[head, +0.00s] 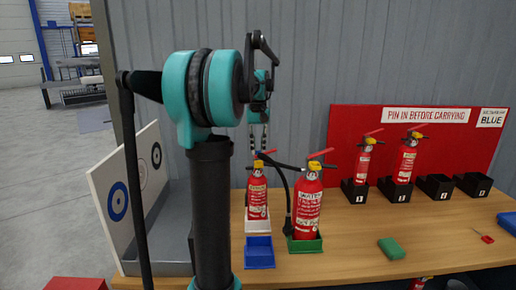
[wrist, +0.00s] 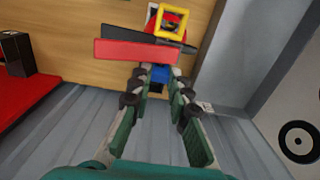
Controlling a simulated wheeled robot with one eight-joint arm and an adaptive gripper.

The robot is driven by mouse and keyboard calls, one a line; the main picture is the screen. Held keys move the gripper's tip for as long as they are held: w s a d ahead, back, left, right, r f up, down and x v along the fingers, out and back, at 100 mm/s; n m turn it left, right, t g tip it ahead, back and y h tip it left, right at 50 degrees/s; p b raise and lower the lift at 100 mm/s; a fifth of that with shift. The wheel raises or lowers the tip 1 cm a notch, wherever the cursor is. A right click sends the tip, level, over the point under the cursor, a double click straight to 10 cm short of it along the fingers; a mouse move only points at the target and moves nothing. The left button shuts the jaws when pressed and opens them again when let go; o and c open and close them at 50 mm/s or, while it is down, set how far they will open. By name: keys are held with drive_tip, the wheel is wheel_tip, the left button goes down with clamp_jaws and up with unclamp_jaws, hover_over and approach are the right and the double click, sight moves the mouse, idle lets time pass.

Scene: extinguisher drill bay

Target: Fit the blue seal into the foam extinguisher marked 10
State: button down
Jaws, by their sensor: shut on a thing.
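My gripper (head: 258,143) is in front of the grey wall, pointing down, its fingertips close above the red lever of an extinguisher. In the wrist view its fingers (wrist: 158,82) are closed on a small blue piece, the blue seal (wrist: 160,73). An extinguisher (head: 258,198) stands upright in a white tray below the gripper. Its red lever (wrist: 140,50) and yellow part (wrist: 172,20) show just beyond the fingertips in the wrist view. A larger extinguisher (head: 307,208) stands in a green tray to the right. I cannot read a 10 on either.
An empty blue tray (head: 259,253) sits in front of the white one. A green block (head: 391,248) and a small red item (head: 483,236) lie at right. Black holders (head: 434,187) line the red board (head: 345,130). A target board (head: 125,197) stands left.

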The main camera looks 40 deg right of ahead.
drive_tip(key=c, duration=1.3)
unclamp_jaws()
drive_tip(key=shift+c, duration=0.2)
drive_tip(key=shift+r, duration=0.1)
wheel_tip(320, 180, up, 12)
